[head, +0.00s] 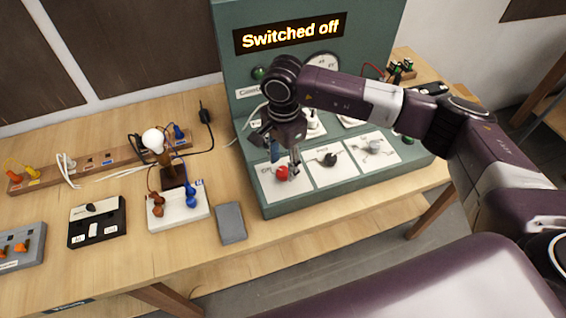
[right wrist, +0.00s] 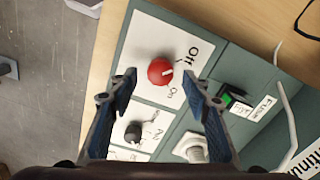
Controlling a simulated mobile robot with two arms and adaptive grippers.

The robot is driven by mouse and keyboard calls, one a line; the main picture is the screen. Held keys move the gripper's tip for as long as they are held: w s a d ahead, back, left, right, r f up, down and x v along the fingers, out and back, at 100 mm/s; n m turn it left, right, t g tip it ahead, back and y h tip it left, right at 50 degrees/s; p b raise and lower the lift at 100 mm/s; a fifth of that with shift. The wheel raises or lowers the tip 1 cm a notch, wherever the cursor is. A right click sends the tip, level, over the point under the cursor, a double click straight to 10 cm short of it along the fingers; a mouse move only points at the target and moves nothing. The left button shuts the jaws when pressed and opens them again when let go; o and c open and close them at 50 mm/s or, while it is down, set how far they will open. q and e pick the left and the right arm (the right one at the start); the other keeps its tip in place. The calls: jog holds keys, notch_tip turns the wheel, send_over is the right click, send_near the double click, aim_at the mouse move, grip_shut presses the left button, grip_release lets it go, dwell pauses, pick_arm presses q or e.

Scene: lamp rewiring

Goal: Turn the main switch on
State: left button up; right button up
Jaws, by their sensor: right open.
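The main switch is a red rotary knob (right wrist: 160,72) on a white plate marked Off and On. It also shows in the head view (head: 282,173), at the front left of the green console (head: 300,207). Its small white mark faces right in the wrist view, towards the label side; I cannot tell exactly which label it meets. The console display (head: 290,34) reads "Switched off". My right gripper (head: 284,160) is open above the knob. In the wrist view its fingertips (right wrist: 160,80) lie on either side of the knob, apparently not touching it. My left gripper is not in view.
A black knob (head: 328,159) and a grey knob (head: 374,147) sit on plates beside the red one. A green rocker switch (right wrist: 232,100) is close by. A lamp bulb (head: 153,139), a grey block (head: 230,222) and wired boards stand left on the wooden table (head: 110,275).

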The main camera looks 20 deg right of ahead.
jog(key=shift+f, duration=1.1)
jog(key=shift+c, duration=0.3)
jog(key=c, duration=1.1)
